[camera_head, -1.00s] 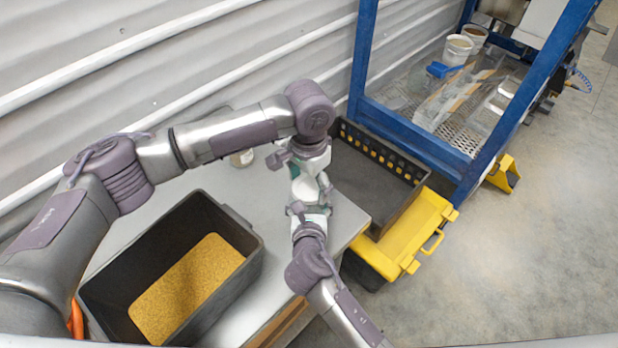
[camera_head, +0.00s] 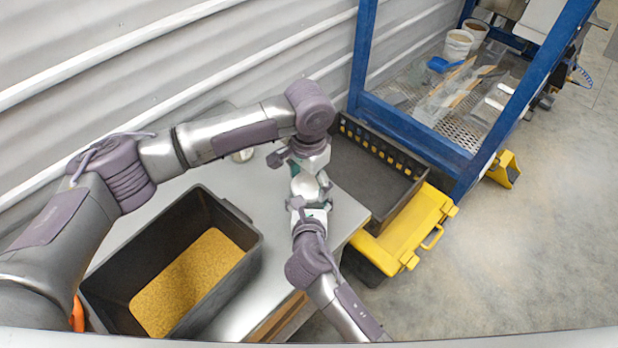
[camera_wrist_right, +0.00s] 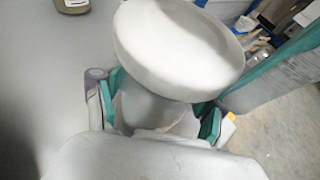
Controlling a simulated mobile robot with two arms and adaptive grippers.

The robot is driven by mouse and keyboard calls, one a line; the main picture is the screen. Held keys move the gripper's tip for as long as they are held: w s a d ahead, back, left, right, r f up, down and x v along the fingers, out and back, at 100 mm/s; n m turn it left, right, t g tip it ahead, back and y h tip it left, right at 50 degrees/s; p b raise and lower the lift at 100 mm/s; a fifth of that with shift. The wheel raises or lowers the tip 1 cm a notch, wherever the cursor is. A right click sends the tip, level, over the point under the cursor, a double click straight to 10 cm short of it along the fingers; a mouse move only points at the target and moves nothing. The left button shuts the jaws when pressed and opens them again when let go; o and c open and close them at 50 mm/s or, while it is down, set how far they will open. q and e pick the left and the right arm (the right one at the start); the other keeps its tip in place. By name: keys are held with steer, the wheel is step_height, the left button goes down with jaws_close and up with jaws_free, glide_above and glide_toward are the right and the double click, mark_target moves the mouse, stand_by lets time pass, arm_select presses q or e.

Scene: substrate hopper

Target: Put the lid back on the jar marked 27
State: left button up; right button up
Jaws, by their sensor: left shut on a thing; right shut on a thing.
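My left gripper (camera_head: 308,168) comes down over the near right part of the grey table and is shut on the round white lid (camera_head: 304,187). My right gripper (camera_head: 311,212) reaches in from below, close beneath it. In the right wrist view, its green-padded fingers (camera_wrist_right: 160,112) are shut on the sides of a pale jar (camera_wrist_right: 150,108). The lid shows large and tilted above the jar in that view (camera_wrist_right: 180,45). It hides the jar's mouth, so I cannot tell whether the lid touches the rim. No number is readable.
Another jar (camera_head: 243,155) stands at the table's back, partly behind my left arm. A black bin (camera_head: 255,252) with yellow grain stands at left. Right of the table are a dark tray (camera_head: 365,180), a yellow toolbox (camera_head: 415,225) and a blue frame (camera_head: 410,135).

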arm_select(q)
steer(key=shift+f, duration=0.2)
steer(key=m, duration=1)
steer(key=shift+m, duration=0.3)
steer(key=m, duration=0.6)
steer(key=shift+m, duration=0.4)
steer(key=m, duration=0.8)
steer(key=shift+m, duration=0.4)
steer(key=m, duration=0.4)
steer(key=shift+m, duration=0.3)
steer(key=m, duration=0.8)
